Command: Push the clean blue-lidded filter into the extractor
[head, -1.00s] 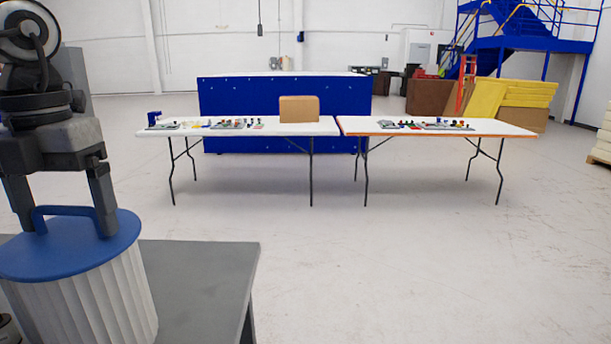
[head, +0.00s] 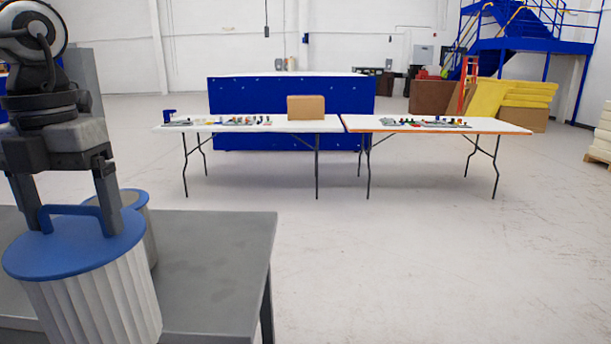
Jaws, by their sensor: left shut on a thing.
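The clean blue-lidded filter (head: 92,297) is at the lower left, with a white pleated side and a flat blue lid (head: 75,250). My left gripper (head: 68,212) is shut on the blue handle on top of the lid, one finger at each end. The filter hangs upright in front of the grey table; the frame cuts off its bottom. A second round filter (head: 148,222) with a blue rim and a greyish top stands behind it on the table, partly hidden. No extractor can be made out. My right gripper is not in view.
The grey table (head: 222,262) spans the lower left, its right part bare. Two white folding tables (head: 335,124) with small parts and a cardboard box (head: 306,107) stand farther off, before a blue bench (head: 235,95). The floor at the right is clear.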

